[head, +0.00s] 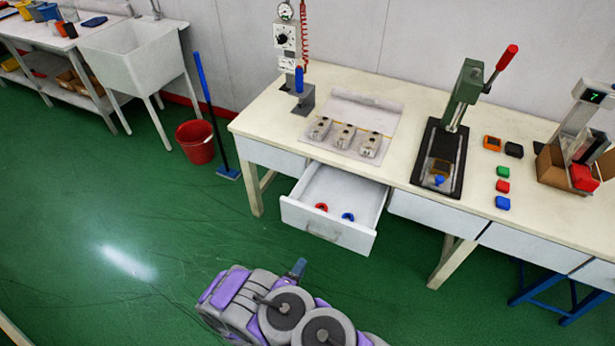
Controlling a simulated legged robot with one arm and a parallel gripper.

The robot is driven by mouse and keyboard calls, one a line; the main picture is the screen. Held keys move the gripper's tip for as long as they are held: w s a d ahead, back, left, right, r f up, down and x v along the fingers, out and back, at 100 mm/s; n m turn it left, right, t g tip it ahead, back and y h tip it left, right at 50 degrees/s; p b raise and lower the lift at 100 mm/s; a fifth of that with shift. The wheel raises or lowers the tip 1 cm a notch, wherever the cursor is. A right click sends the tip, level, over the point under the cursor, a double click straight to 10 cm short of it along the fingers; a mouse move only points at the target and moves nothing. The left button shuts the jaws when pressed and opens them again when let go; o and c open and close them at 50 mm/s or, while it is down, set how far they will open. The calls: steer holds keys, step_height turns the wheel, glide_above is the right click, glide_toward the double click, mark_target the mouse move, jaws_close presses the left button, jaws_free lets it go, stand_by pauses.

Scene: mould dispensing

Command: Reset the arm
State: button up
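My arm shows at the bottom centre, purple and grey with round joints, low in front of the bench over the green floor. A small blue-grey tip that looks like my gripper (297,268) sticks up from it, below the open drawer (312,232) and apart from it. The rest of the gripper is hidden behind the arm, so its opening cannot be made out. The drawer holds one red and one blue curved piece.
The bench (262,122) carries a dispenser (287,45), a tray with three metal moulds (343,134), a lever press (465,92), several small coloured blocks and a cardboard box (549,168). The open drawer juts out.

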steer(key=w+a+r+m+g+y, duration=0.2)
steer(key=w+r+m+g, duration=0.1)
steer(key=w+r, duration=0.25)
steer(key=w+a+r+m+g+y, duration=0.2)
steer(key=w+a+r+m, duration=0.1)
steer(key=w+r, duration=0.25)
step_height(320, 180, up, 10)
steer(key=d+m+g+y, duration=0.2)
steer(key=s+d+r+m+g+y, duration=0.1)
steer(key=s+d+r+m+g, duration=0.15)
steer(key=s+d+r, duration=0.6)
steer(key=s+d+r+m+g, duration=0.1)
steer(key=s+d+r+g, duration=0.3)
steer(key=s+r, duration=0.65)
steer(key=s+d+r+g, duration=0.1)
steer(key=s+d+r, duration=0.1)
steer(key=s+d, duration=0.2)
steer(key=s+d+r+m+g+h, duration=0.1)
steer(key=s+d, duration=0.3)
steer(key=s, duration=0.6)
steer(key=s+d+r+m+g, duration=0.1)
steer(key=s+d+r, duration=0.2)
steer(key=s, duration=0.4)
steer(key=shift+s+d+r+h, duration=0.15)
steer(key=shift+s+d+h, duration=0.15)
steer(key=shift+d, duration=0.25)
steer(key=shift+m, duration=0.25)
